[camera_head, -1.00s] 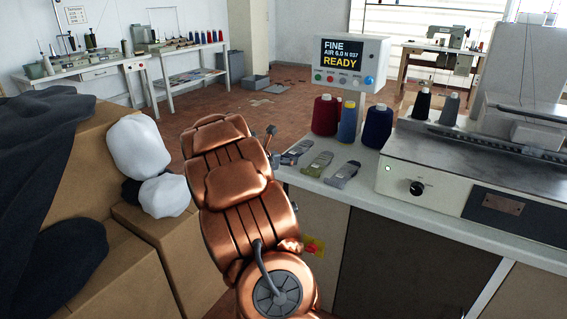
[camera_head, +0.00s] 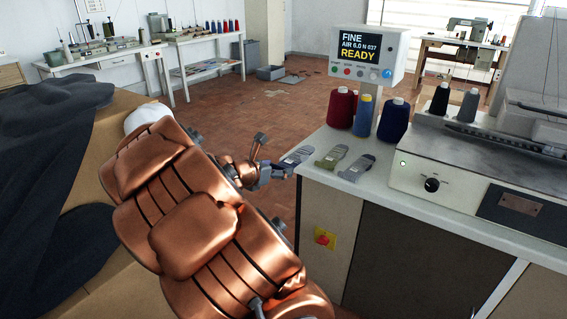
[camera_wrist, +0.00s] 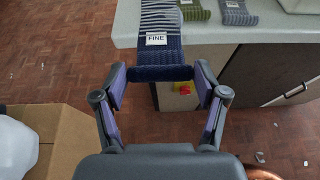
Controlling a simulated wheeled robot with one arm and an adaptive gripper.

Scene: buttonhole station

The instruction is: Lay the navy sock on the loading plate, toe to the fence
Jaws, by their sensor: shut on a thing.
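My gripper (camera_head: 262,172) is at the left end of the counter, at the near end of the leftmost sock (camera_head: 297,157). In the wrist view my gripper (camera_wrist: 160,74) has its fingers at both sides of the navy sock (camera_wrist: 155,58), shut on its dark end. The sock has pale stripes and a white FINE label. Its held end sticks out past the counter edge, and its far part runs out of the wrist view. A machine with a flat metal top (camera_head: 445,150) stands on the counter at right. I cannot tell which part is the loading plate or fence.
An olive sock (camera_head: 331,158) and a grey sock (camera_head: 357,168) lie right of the held one. Thread cones (camera_head: 341,108) and a display reading READY (camera_head: 359,48) stand behind them. Cartons (camera_wrist: 52,135) are at left. Open floor (camera_head: 265,105) lies behind the counter's left end.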

